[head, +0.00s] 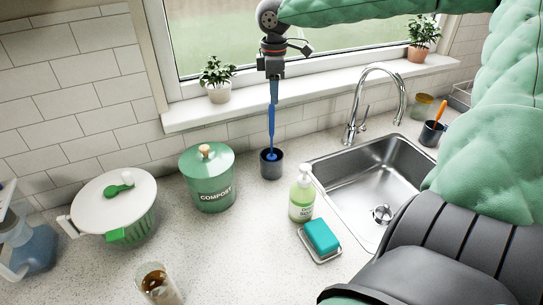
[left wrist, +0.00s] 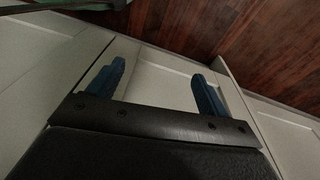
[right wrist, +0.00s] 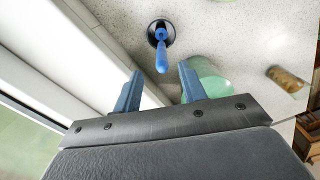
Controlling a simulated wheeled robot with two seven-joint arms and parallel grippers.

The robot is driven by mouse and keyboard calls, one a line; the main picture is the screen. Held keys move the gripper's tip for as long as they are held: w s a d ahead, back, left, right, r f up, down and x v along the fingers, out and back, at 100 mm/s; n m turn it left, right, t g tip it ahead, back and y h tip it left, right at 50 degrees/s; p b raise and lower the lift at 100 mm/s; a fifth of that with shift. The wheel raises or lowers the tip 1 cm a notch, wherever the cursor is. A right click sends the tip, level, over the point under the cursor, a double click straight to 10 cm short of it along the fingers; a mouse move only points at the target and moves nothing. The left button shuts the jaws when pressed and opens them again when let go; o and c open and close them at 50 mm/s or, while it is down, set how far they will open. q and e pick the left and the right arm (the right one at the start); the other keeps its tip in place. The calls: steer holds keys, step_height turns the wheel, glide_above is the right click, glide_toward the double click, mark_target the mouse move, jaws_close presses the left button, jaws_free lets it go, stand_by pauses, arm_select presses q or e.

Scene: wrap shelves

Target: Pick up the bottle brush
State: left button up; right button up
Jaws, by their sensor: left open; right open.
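The bottle brush (head: 271,128) is blue and stands upright in a dark cup (head: 271,169) on the counter, left of the sink. In the right wrist view the brush (right wrist: 162,58) points up from its cup (right wrist: 153,36) toward the camera. My right gripper (head: 273,98) is above the brush, pointing down, fingers near the handle's top. In the right wrist view the right gripper (right wrist: 159,70) is open, with the handle's end near the gap between the fingertips. My left gripper (left wrist: 158,72) is open and empty, facing pale cabinet fronts and the wooden floor; the head view does not show it.
A green compost bin (head: 209,180) stands close left of the cup, and a soap bottle (head: 301,196) stands to its front right. A teal sponge (head: 322,236), sink (head: 375,180) and faucet (head: 372,95) lie right. The windowsill (head: 300,90) is behind.

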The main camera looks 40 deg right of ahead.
mark_target(271, 135)
steer(key=shift+f, duration=1.85)
steer(key=shift+w+a+f+p, duration=0.1)
steer(key=shift+a+f+p, duration=0.1)
steer(key=shift+f+p, duration=0.6)
steer(key=shift+w+a+f+p, duration=0.15)
steer(key=shift+f+p, duration=0.3)
steer(key=shift+f, duration=0.65)
arm_select(q)
steer(key=shift+t, duration=0.3)
steer(key=shift+s+a+f, duration=0.2)
steer(key=shift+a+f, duration=0.1)
steer(key=shift+f, duration=0.55)
steer(key=shift+s+a+f, duration=0.15)
steer(key=shift+a+f, duration=0.15)
steer(key=shift+f, duration=0.5)
steer(key=shift+s+a+f, duration=0.2)
steer(key=shift+a+f, duration=0.1)
steer(key=shift+f, duration=0.55)
arm_select(e)
steer(key=shift+f, duration=0.65)
steer(key=shift+c, duration=0.3)
jaws_close()
